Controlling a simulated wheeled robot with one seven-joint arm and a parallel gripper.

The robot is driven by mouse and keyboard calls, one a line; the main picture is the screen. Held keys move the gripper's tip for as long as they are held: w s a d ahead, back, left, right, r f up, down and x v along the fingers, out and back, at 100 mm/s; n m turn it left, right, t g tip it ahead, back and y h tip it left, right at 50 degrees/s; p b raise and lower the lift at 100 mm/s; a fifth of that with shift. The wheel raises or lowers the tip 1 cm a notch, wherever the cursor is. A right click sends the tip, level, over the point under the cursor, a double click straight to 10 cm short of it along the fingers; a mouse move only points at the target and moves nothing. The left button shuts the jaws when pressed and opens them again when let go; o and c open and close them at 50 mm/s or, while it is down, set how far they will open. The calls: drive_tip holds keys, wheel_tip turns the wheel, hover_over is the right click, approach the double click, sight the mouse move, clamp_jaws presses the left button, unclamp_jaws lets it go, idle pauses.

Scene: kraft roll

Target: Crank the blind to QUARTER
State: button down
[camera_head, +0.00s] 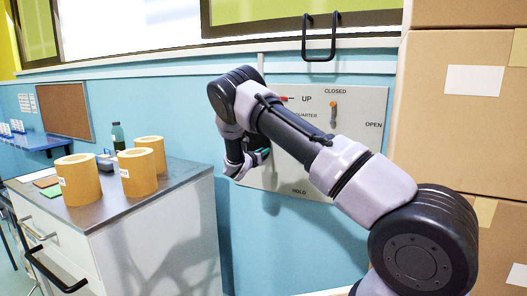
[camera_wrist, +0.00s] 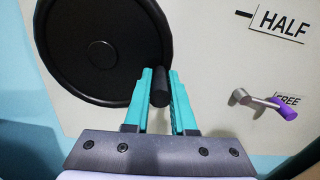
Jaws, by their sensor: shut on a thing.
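The pale control panel (camera_head: 362,160) is on the blue wall, with the words UP, CLOSED, OPEN, QUARTER and HOLD readable in the head view. A black crank wheel (camera_wrist: 100,45) fills the upper left of the wrist view. Its black crank knob (camera_wrist: 160,87) is between the teal fingers of my gripper (camera_wrist: 160,95), which is shut on it. In the head view my gripper (camera_head: 262,154) is at the panel's left side, and my arm hides the wheel. A red pointer (camera_head: 284,99) is beside UP. An orange-tipped lever (camera_head: 334,109) is below CLOSED.
A purple-tipped lever (camera_wrist: 270,104) is by the FREE label, right of my gripper; a HALF label (camera_wrist: 284,22) is above it. Stacked cardboard boxes (camera_head: 462,120) stand close on the right. A cabinet (camera_head: 150,225) with several kraft rolls (camera_head: 78,180) is on the left.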

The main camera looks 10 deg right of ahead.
drive_tip(key=w+a+f+m, duration=0.4)
drive_tip(key=a+f+m, duration=0.25)
drive_tip(key=m, duration=0.95)
drive_tip(key=w+a+r+m, duration=0.5)
drive_tip(key=a+r+m, duration=0.1)
drive_tip(key=m, duration=1)
drive_tip(key=shift+a, duration=0.15)
drive_tip(key=shift+r+m, duration=0.1)
drive_tip(key=shift+m, duration=0.2)
drive_tip(key=c, duration=0.8)
unclamp_jaws()
